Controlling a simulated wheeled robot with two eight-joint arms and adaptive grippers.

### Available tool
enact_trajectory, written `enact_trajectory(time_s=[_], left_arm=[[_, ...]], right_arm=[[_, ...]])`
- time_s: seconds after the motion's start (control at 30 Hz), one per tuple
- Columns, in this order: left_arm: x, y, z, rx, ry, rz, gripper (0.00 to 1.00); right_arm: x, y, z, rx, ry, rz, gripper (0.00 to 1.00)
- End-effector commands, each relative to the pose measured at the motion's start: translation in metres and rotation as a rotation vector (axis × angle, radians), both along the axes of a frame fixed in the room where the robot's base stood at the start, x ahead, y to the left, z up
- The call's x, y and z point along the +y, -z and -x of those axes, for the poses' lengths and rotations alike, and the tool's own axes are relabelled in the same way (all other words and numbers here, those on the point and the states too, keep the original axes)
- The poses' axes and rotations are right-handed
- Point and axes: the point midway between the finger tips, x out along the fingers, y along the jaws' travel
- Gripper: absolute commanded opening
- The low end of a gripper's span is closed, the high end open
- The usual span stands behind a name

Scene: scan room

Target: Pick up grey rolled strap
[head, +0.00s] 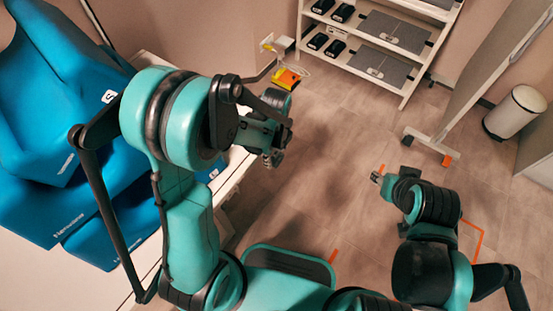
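I cannot make out a grey rolled strap in the head view; my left arm hides part of the white surface at the left. My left gripper (274,155) hangs at the end of the folded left arm, over the floor beside that surface's edge. It is small and dark, and its finger opening does not show clearly. My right gripper (377,178) is low over the open floor at right of centre, pointing left. Its fingers are too small to read. I see nothing clearly held in either gripper.
Blue cushions (95,187) lie on the white table (75,278) at left. A white shelf (411,88) with black items and grey flat pieces (382,66) stands at the back. A yellow-orange object (287,78) is behind my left arm. A white bin (514,112) stands right. The middle floor is clear.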

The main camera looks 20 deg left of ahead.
Motion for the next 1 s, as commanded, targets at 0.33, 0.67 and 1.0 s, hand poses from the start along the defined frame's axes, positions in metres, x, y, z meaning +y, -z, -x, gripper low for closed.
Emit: enact_trajectory(time_s=[0.33, 0.67, 1.0], left_arm=[[0.000, 0.000, 0.000, 0.000, 0.000, 0.000, 0.12], [0.000, -0.008, 0.000, 0.000, 0.000, 0.000, 0.12], [-0.047, -0.017, 0.017, 0.000, 0.008, 0.000, 0.12]], right_arm=[[0.000, 0.000, 0.000, 0.000, 0.000, 0.000, 0.40], [0.000, -0.005, 0.000, 0.000, 0.000, 0.000, 0.40], [0.000, -0.018, 0.000, 0.000, 0.000, 0.000, 0.40]])
